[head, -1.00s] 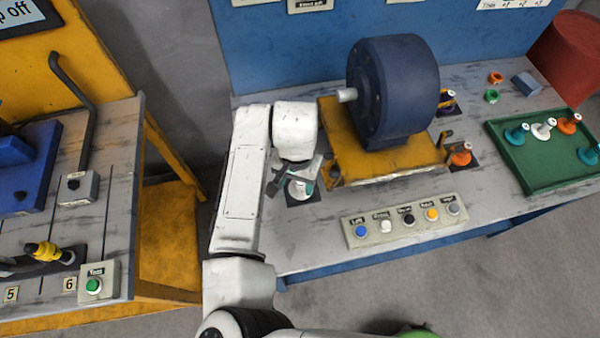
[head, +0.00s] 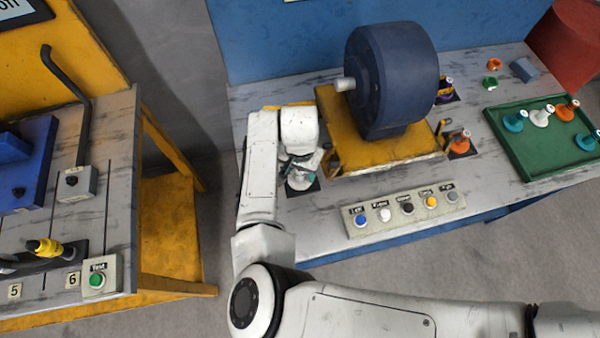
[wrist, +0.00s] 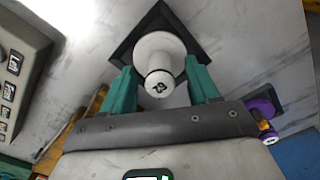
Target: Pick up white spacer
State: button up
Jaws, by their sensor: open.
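A white spacer (wrist: 158,55) stands on a dark square pad (wrist: 140,30) on the grey bench. A small dark mark shows on its near end in the wrist view. My gripper (wrist: 160,80) is open, with one teal finger on each side of the spacer. A gap shows between the spacer and the fingers; I cannot tell if either touches. In the head view, the spacer (head: 300,181) is partly hidden beneath my gripper (head: 303,168). A second white spacer (head: 541,117) stands on the green tray (head: 530,165) at the right.
The blue motor (head: 395,80) on its yellow base (head: 385,155) stands close right of my gripper. A button panel (head: 404,209) lies in front. An orange spacer (head: 460,143) and a purple one (head: 446,86) stand beside the motor. Another workbench (head: 110,190) is at the left.

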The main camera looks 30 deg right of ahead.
jog(key=shift+f, duration=0.75)
jog(key=shift+c, duration=0.2)
jog(key=shift+a, duration=0.1)
grip_shut()
